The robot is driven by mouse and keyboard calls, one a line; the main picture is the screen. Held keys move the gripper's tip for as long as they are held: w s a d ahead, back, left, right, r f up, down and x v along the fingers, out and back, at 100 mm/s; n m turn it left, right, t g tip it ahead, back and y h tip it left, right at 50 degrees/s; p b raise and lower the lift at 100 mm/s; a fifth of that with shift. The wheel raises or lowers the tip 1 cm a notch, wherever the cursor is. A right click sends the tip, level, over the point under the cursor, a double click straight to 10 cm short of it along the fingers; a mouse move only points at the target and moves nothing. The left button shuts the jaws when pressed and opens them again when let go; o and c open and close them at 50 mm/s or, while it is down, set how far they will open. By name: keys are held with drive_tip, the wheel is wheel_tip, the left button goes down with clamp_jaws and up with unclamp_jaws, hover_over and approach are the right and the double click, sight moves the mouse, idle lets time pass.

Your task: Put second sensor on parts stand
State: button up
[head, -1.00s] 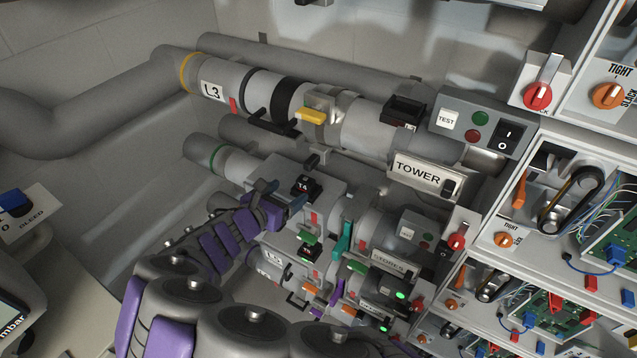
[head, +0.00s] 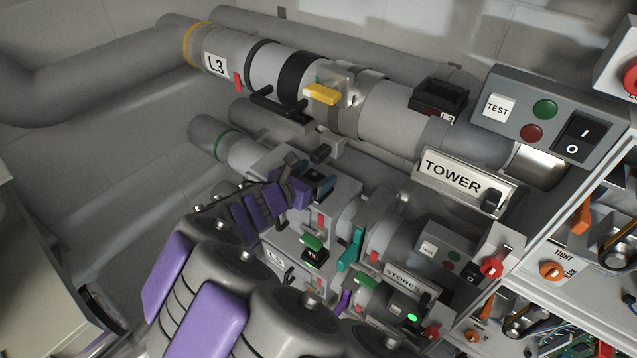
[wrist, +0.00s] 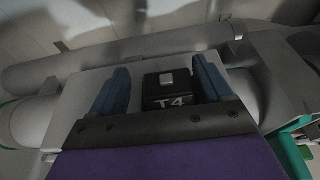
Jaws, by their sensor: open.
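My gripper (head: 312,183) is open at the end of my purple and grey arm. In the wrist view its two blue fingers (wrist: 163,88) stand on either side of a small black sensor (wrist: 167,90) marked T4, with a grey button on top. The sensor sits on a grey block (wrist: 75,90) on the pipe line. I cannot tell whether the fingers touch it. In the head view the gripper mostly hides this sensor. Another black unit (head: 316,257) with a green top sits lower on the assembly. I cannot make out a parts stand.
The L3 pipe (head: 385,125) runs behind, with a yellow lever (head: 321,94) and black handles. A TOWER sign (head: 462,180) and a TEST switch box (head: 540,125) are at right. A teal lever (head: 351,250) is close right of my gripper. Shelves of parts line the right edge.

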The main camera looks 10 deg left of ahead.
drive_tip(key=shift+w+d+f, duration=0.3)
drive_tip(key=shift+w+d, duration=0.1)
drive_tip(key=shift+d, duration=0.15)
drive_tip(key=shift+w+d, duration=0.2)
drive_tip(key=shift+d, duration=0.1)
drive_tip(key=shift+d+r, duration=0.1)
drive_tip(key=shift+r, duration=0.05)
drive_tip(key=shift+s, duration=0.15)
drive_tip(key=shift+c, duration=0.5)
drive_tip(key=shift+a, duration=0.65)
drive_tip(key=c, duration=0.5)
drive_tip(key=shift+d, duration=0.25)
drive_tip(key=c, duration=0.4)
drive_tip(key=shift+a, duration=0.1)
drive_tip(key=shift+c, duration=0.8)
